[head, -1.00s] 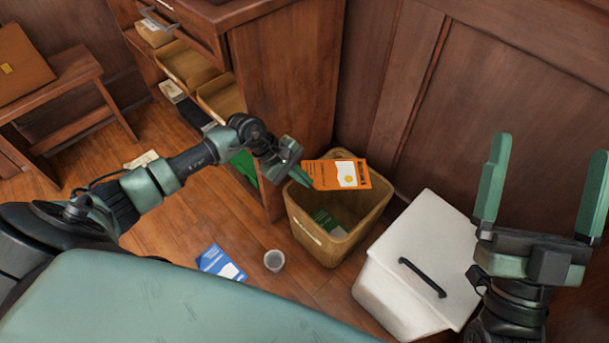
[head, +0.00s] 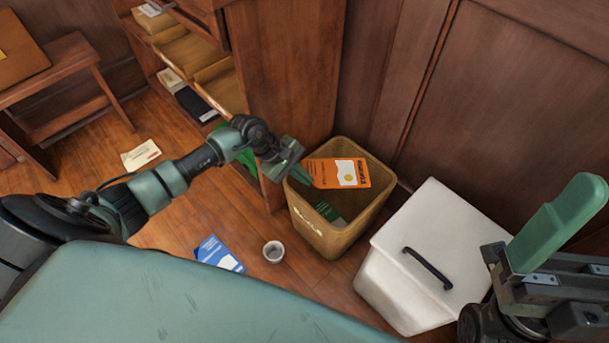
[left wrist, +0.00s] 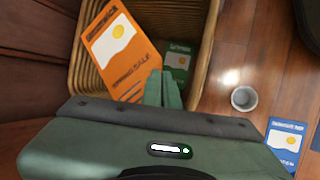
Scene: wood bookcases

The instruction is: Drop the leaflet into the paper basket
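The orange leaflet (head: 338,172) is over the woven paper basket (head: 337,240), at its opening. In the left wrist view the leaflet (left wrist: 118,52) lies tilted across the basket opening, beside the basket's wicker rim (left wrist: 207,50). My left gripper (head: 300,176) is at the basket's left rim with its fingers together on the leaflet's corner. Its fingers also show in the left wrist view (left wrist: 163,88). A green leaflet (head: 328,212) lies inside the basket. My right gripper (head: 562,222) is above the white bin; one finger shows, standing at the outer end of its rail.
A white lidded bin (head: 425,255) stands right of the basket. A small grey cup (head: 273,251) and a blue leaflet (head: 218,253) are on the floor, with a pale paper (head: 141,154) farther left.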

